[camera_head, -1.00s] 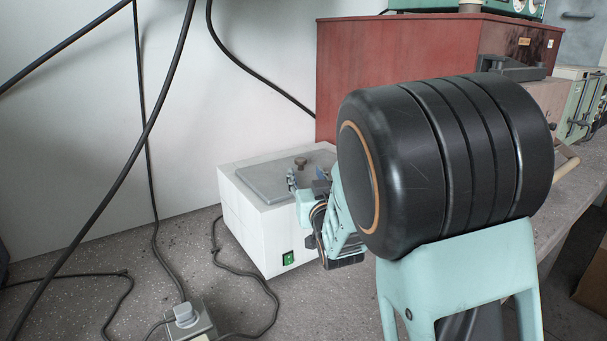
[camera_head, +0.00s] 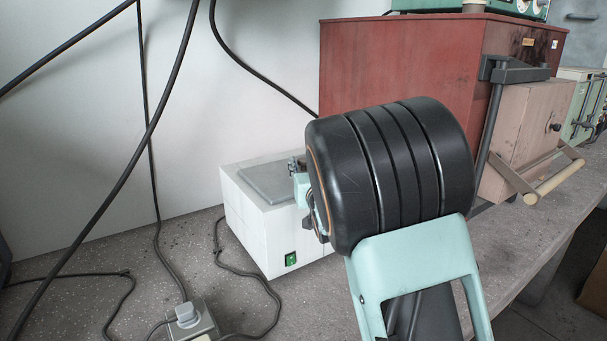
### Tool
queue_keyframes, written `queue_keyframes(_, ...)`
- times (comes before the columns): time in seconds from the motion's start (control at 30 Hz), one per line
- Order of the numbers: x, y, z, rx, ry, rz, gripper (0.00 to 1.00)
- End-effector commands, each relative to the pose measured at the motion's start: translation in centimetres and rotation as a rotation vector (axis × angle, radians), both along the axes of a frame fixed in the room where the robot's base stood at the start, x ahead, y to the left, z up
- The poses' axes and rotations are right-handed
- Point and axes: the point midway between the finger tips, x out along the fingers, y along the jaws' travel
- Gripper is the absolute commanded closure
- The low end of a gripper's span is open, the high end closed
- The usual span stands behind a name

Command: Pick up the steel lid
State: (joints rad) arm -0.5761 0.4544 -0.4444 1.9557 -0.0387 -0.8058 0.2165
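The steel lid (camera_head: 268,183) is a flat grey plate lying on top of a white box (camera_head: 247,219) with a green switch on its front. The lid's right part and its knob are hidden by my arm. My gripper (camera_head: 297,163) shows only as a small dark piece at the lid's right back part, where the knob was seen before. My large black arm joint hides most of the gripper. I cannot see its fingertips clearly, nor whether they touch the knob.
A big red cabinet (camera_head: 400,65) stands behind, with a pinkish box with a wooden handle (camera_head: 555,180) at its right. Black cables hang at the left. A grey socket block (camera_head: 190,322) lies in front on the speckled bench.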

Motion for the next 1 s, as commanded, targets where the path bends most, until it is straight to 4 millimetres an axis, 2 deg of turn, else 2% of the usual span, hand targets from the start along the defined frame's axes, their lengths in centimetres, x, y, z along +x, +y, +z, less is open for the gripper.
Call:
queue_keyframes(0.03, 0.0, 0.0, 0.0, 0.000, 0.000, 0.000, 0.71)
queue_keyframes(0.3, 0.0, 0.0, 0.0, 0.000, 0.000, 0.000, 1.00)
queue_keyframes(0.73, 0.0, 0.0, 0.8, 0.002, -0.005, 0.000, 1.00)
queue_keyframes(0.87, 0.0, -0.1, 2.1, 0.002, -0.006, -0.001, 1.00)
queue_keyframes(0.97, 0.0, -0.1, 3.9, 0.003, -0.006, -0.001, 1.00)
queue_keyframes(1.0, -0.7, 0.3, 4.5, 0.004, -0.006, 0.001, 1.00)
